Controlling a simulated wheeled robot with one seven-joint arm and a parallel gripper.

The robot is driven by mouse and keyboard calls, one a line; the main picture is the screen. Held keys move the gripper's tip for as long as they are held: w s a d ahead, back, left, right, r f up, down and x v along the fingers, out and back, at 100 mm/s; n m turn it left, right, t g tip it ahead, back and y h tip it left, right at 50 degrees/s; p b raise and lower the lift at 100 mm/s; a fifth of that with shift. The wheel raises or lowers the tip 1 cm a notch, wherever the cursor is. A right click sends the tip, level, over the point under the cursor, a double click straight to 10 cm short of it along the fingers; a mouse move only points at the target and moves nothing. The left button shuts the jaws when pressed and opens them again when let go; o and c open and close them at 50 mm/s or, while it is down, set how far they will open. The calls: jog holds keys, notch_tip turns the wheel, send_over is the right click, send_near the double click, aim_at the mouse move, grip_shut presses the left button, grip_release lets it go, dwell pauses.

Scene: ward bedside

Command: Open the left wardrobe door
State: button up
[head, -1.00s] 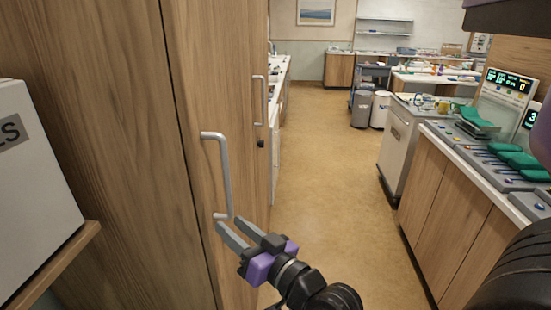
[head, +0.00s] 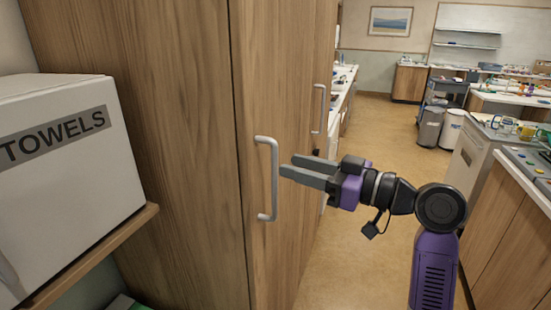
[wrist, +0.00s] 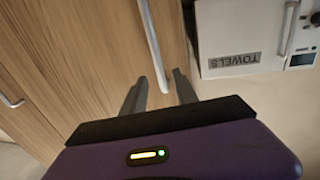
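The wardrobe's left door (head: 272,85) is wood and appears closed. Its grey bar handle (head: 274,185) stands upright; it also shows in the wrist view (wrist: 153,42). My gripper (head: 288,167) is open and empty, at about the middle of the handle's height and just to its right in the head view. In the wrist view, the handle's end lies in line with the gap between my two fingers (wrist: 160,84). I cannot tell whether the fingers touch the bar.
The right wardrobe door's handle (head: 320,108) is farther back. A white box marked TOWELS (head: 70,190) sits on a wooden shelf (head: 95,262) at the left. A counter (head: 500,225) stands at the right. The floor (head: 385,150) between is clear.

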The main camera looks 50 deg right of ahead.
jog(key=w, duration=0.2)
jog(key=w+p, duration=0.1)
jog(key=w+a, duration=0.1)
jog(key=w, duration=0.1)
jog(key=shift+w, duration=0.35)
jog(key=shift+c, duration=0.4)
grip_shut()
dwell(0.8)
